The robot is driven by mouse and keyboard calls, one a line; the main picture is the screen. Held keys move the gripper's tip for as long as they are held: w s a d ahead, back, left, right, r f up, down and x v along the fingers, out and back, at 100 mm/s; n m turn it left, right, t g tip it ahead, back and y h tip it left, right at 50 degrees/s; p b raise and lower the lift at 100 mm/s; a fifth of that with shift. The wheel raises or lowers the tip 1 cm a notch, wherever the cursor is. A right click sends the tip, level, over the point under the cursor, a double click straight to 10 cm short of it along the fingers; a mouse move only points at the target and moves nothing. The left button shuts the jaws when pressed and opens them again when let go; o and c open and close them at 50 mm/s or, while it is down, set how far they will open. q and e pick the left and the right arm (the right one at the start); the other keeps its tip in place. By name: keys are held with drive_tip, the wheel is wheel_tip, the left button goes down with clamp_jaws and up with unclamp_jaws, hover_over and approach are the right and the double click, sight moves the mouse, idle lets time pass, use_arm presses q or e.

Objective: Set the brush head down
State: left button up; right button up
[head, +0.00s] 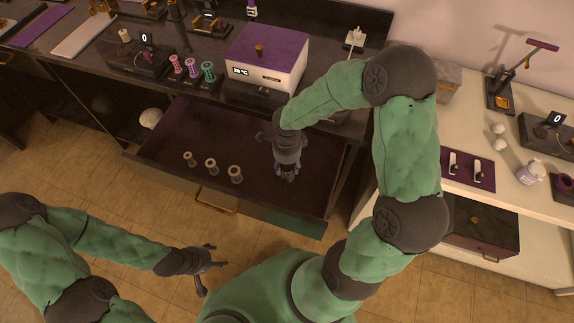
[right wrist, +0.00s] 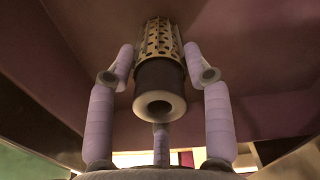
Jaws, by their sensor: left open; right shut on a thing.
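My right gripper (head: 286,174) is shut on the brush head (right wrist: 160,72), over the right part of the open drawer (head: 330,187). In the right wrist view the brush head is a cylinder with a perforated brass-coloured sleeve, a dark band and a pale ring at the near end. The lilac-padded fingers of the right gripper (right wrist: 160,80) close around it. In the head view the brush head is mostly hidden by the gripper, and I cannot tell whether it touches the drawer floor. My left gripper (head: 212,269) is open and empty, in front of the drawer.
Three small cylindrical pieces (head: 211,166) stand in a row in the drawer's left part. A purple-topped box (head: 262,58) with a display and three coloured cylinders (head: 192,68) stand on the dark counter above. A pale counter (head: 470,110) is at the right.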

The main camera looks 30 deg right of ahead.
drive_tip(key=shift+f, duration=0.1)
drive_tip(key=o, duration=1.1)
drive_tip(key=shift+o, duration=0.2)
drive_tip(key=shift+r, duration=0.25)
wheel_tip(320, 180, up, 12)
drive_tip(key=p, duration=0.4)
drive_tip(key=shift+f, duration=0.1)
